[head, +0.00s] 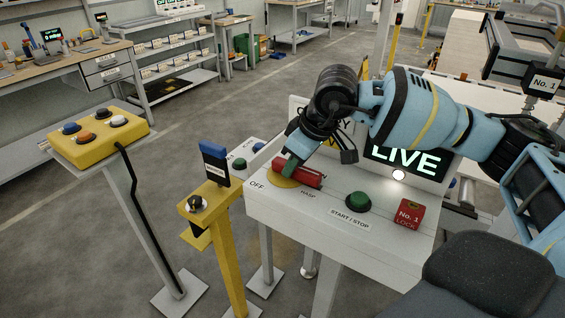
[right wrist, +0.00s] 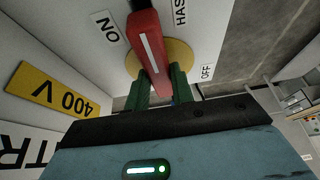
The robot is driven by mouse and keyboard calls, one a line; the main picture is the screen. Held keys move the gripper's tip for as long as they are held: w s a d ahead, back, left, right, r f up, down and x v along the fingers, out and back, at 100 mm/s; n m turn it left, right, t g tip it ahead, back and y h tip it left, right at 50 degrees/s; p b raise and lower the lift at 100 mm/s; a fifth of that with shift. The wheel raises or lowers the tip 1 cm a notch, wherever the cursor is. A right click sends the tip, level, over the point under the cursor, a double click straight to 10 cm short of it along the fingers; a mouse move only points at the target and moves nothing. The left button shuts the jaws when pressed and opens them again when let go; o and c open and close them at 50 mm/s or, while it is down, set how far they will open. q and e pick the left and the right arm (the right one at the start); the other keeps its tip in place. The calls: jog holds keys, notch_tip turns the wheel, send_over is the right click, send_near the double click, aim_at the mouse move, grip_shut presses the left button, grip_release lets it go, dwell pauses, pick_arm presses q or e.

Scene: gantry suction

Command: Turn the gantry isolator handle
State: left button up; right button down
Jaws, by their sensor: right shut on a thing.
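The isolator handle is a red bar with a white stripe (head: 305,174), mounted on a yellow disc (head: 279,183) on the pale console. In the right wrist view the handle (right wrist: 147,45) runs from the top toward my gripper. My right gripper (head: 289,166) has its green fingers on either side of the handle's near end, shut on it. The fingers also show in the right wrist view (right wrist: 161,88). There, the ON label (right wrist: 108,29) is left of the handle and the OFF label (right wrist: 207,72) is to its right. My left gripper is not in view.
The console (head: 330,222) also holds a green START/STOP button (head: 358,202) and a red No. 1 lock (head: 409,213). A screen (head: 408,160) reads LIVE. A yellow post (head: 222,235) and a yellow button box (head: 98,136) stand to the left. Open floor lies beyond them.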

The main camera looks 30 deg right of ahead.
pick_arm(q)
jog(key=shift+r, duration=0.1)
pick_arm(e)
jog(key=c, duration=1.4)
grip_release()
jog(key=shift+o, duration=1)
